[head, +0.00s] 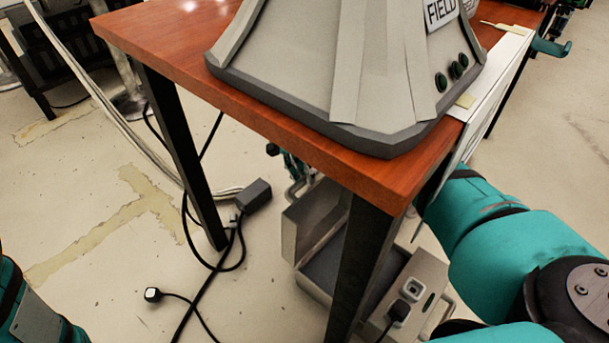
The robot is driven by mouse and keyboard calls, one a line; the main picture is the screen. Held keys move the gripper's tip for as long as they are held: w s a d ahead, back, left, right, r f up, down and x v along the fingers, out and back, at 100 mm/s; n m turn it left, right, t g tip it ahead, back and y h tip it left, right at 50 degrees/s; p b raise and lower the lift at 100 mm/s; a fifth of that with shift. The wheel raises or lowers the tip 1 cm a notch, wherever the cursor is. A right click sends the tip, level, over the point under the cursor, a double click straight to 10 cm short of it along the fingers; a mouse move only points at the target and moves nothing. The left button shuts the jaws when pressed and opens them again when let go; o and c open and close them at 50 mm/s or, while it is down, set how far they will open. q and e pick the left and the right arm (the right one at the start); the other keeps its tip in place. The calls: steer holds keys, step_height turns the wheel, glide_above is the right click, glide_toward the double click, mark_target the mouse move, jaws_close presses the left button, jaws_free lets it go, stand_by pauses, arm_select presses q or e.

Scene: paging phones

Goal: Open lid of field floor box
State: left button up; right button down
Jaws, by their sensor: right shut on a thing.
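The field floor box (330,268) is a grey metal box on the floor under the table, partly hidden behind a black table leg. Its lid (312,218) appears as a grey panel standing up at the box's left and back side, with the dark inside of the box showing. My right arm comes in from the right and passes behind the table corner. My right gripper (300,182) shows in part under the tabletop, shut at the upper edge of the lid. The tabletop hides its wrist. Only a piece of my left arm shows at bottom left; its gripper is out of view.
A wooden table (160,42) carries a large grey housing (290,60) marked FIELD. A socket panel (430,275) holds a plug at the box's right. Black cables and an adapter (254,196) lie on the floor. Open floor is at left.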

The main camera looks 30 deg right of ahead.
steer(key=shift+r, duration=0.1)
steer(key=c, duration=1.2)
jaws_free()
steer(key=shift+o, duration=0.2)
